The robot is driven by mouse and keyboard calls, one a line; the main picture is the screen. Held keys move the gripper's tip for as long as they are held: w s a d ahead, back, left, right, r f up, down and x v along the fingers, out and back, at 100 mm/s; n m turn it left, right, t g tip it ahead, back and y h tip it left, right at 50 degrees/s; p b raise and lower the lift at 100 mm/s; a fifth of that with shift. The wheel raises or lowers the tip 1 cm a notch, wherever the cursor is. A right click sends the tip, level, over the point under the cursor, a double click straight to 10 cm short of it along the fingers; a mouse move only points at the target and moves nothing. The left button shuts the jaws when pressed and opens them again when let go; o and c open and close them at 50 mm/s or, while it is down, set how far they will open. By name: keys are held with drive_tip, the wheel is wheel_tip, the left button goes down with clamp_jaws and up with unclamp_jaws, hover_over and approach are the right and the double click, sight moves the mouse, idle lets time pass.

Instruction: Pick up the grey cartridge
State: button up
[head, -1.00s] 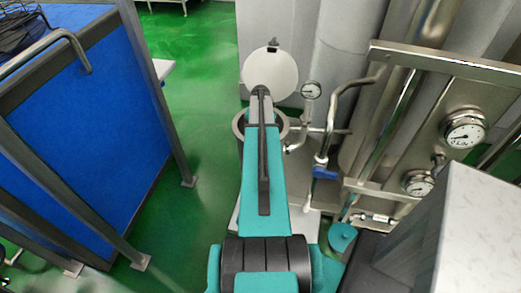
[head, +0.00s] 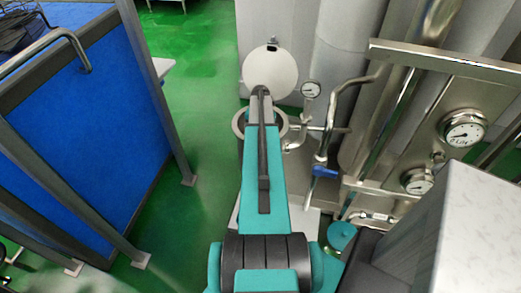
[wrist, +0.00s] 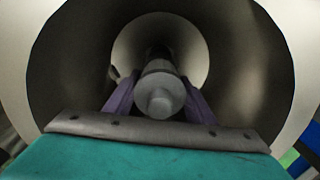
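The grey cartridge (wrist: 161,88) lies end-on in the middle of the wrist view, deep inside a round hollow housing (wrist: 75,60). Its stepped near end, with a small round knob, points at the wrist camera. The two purple fingers of my gripper (wrist: 160,80) reach into the housing, one on each side of the cartridge and very close to it. I cannot tell whether they touch it. The far end of the cartridge is in shadow. In the head view my arm hides the fingers and the cartridge; a round pale lid (head: 270,68) shows beyond the round opening (head: 238,124).
To the right stand steel pipes, a small gauge (head: 311,90), a blue valve handle (head: 325,172) and larger gauges (head: 464,131). A blue panel (head: 90,130) in a grey frame stands on the left. Green floor (head: 205,100) lies clear between it and my arm.

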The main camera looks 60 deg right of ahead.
drive_tip(key=shift+r, duration=0.1)
drive_tip(key=shift+c, duration=0.5)
wheel_tip(320, 180, up, 18)
drive_tip(key=b, duration=0.5)
idle(0.8)
